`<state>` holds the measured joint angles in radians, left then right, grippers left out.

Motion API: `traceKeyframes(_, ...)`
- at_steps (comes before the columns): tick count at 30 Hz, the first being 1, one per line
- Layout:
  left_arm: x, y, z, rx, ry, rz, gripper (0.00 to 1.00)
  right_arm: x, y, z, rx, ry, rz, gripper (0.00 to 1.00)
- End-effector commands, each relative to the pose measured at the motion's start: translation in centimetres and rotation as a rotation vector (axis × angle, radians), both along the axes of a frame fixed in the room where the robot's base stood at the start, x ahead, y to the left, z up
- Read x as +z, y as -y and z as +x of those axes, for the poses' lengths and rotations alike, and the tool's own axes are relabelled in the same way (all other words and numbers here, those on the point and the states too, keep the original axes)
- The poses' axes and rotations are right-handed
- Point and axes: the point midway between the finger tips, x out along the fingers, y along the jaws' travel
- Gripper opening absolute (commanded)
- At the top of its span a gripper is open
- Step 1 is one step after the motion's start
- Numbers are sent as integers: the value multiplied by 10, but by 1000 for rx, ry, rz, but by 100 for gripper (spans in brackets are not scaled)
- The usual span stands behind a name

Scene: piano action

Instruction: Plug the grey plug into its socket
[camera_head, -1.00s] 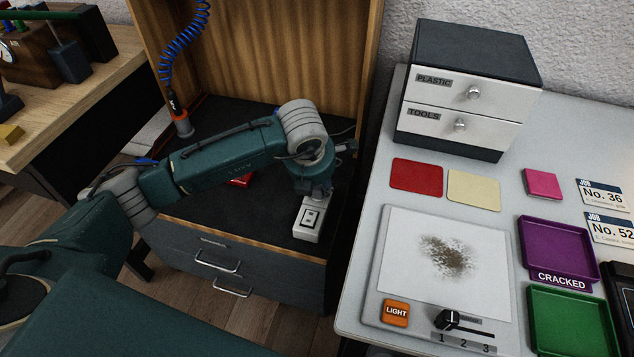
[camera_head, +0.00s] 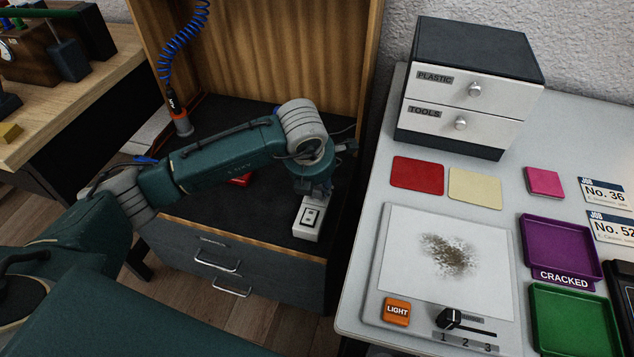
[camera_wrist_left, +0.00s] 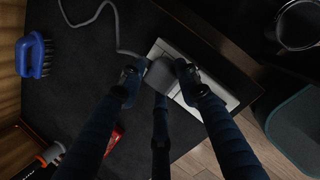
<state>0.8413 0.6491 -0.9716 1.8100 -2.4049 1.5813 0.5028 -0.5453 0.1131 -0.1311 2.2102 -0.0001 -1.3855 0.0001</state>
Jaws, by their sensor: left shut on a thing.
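The grey plug (camera_wrist_left: 160,74), with a grey cable (camera_wrist_left: 100,12) trailing from it, shows in the left wrist view between my left gripper's fingertips. My left gripper (camera_wrist_left: 159,73) is shut on it. The white socket block (camera_head: 309,217) lies on the dark bench top near its front right corner. Its other part also shows in the left wrist view (camera_wrist_left: 222,92), partly behind the plug and fingers. The gripper is over the block's far end in the head view. I cannot tell whether the plug's pins are in the socket. My right gripper is not in view.
A red object (camera_head: 241,180) lies behind my left forearm. A blue brush (camera_wrist_left: 34,56) lies on the dark bench top. A tool hangs on a blue coiled cord (camera_head: 182,45). The bench's wooden back panel (camera_head: 270,50) stands behind. The white table (camera_head: 357,290) is at right.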

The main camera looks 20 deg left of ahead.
Motion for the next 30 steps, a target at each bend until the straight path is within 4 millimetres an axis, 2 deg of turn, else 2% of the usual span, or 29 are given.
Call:
traceKeyframes(20,0,0,0,0,1,0,6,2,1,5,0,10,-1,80)
traceKeyframes(30,-1,0,0,0,1,0,6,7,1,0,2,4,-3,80)
